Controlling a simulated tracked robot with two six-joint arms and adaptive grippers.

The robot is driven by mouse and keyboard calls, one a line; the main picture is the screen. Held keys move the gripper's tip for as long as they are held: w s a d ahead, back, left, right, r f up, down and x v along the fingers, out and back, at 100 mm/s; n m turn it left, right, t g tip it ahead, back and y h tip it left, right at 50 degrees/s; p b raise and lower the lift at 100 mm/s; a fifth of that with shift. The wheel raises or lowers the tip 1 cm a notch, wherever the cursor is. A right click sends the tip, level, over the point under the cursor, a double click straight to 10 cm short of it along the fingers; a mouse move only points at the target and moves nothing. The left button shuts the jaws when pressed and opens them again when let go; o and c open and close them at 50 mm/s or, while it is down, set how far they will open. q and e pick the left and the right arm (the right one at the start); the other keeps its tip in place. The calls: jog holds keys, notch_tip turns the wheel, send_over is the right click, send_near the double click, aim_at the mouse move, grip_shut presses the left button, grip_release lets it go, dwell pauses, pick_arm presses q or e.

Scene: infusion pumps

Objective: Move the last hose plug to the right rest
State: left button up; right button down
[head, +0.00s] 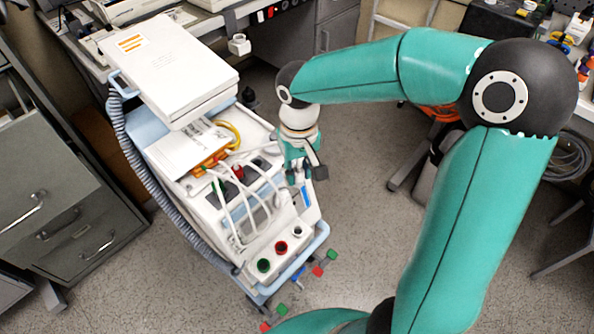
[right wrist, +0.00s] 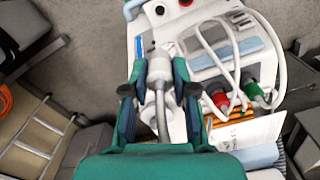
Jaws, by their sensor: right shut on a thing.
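My right gripper (head: 305,172) points down over the right side of the white pump cart (head: 262,215). In the right wrist view the right gripper (right wrist: 155,82) is shut on a white hose plug (right wrist: 159,67), with a grey hose end (right wrist: 162,108) running back between the fingers. The plug is mostly hidden by the gripper in the head view. A red plug (right wrist: 220,98) and a green plug (right wrist: 249,88) sit on the cart to the right of the gripper in the wrist view. I cannot tell which part is the right rest. My left gripper is out of view.
The cart's front panel has green (head: 263,265), red (head: 281,247) and white (head: 298,231) round ports. White hoses (head: 240,205) loop across the cart top. A large white box (head: 168,65) overhangs behind. Drawers (head: 75,220) stand left.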

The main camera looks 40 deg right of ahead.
notch_tip(320, 180, up, 3)
jog(key=shift+f+p, duration=0.15)
jog(key=shift+p, duration=0.65)
jog(key=w+f+p, duration=0.1)
jog(key=w, duration=0.4)
jog(key=w+a+f+p, duration=0.1)
jog(key=w, duration=0.3)
jog(key=w+a+f+p, duration=0.1)
jog(key=w+f, duration=0.1)
jog(key=w, duration=0.3)
jog(key=shift+w+f, duration=0.1)
jog(key=shift+w, duration=0.2)
jog(key=shift+f+b, duration=0.4)
jog(key=shift+f, duration=0.4)
jog(key=shift+f+b, duration=1.25)
jog(key=shift+f, duration=0.35)
jog(key=c, duration=0.8)
grip_release()
jog(key=shift+r, duration=0.1)
jog(key=shift+c, duration=0.2)
